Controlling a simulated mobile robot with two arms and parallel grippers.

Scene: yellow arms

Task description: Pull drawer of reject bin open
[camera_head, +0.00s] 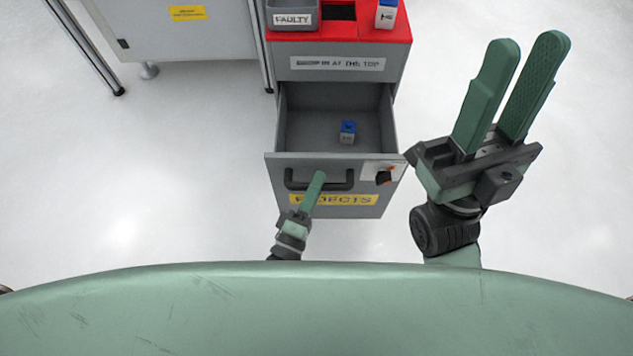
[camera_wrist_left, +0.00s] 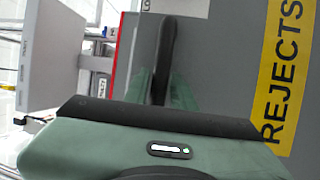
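The grey reject bin (camera_head: 336,75) has a red top, and its drawer (camera_head: 300,135) is pulled out, with its inside showing. The black handle (camera_head: 338,184) is on the drawer front, above a yellow label; it also shows in the left wrist view (camera_wrist_left: 166,45). My left gripper (camera_head: 317,178) is at the handle, and in the left wrist view its green fingers lie close on both sides of the bar, shut on it. My right gripper (camera_head: 528,45) is raised to the right of the bin, open and empty.
A small blue and white box (camera_head: 348,132) is inside the drawer. A grey FAULTY tray (camera_head: 292,16) and another blue and white box (camera_head: 386,14) are on the red top. A grey table or cabinet (camera_head: 180,40) stands at left. The pale floor around is clear.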

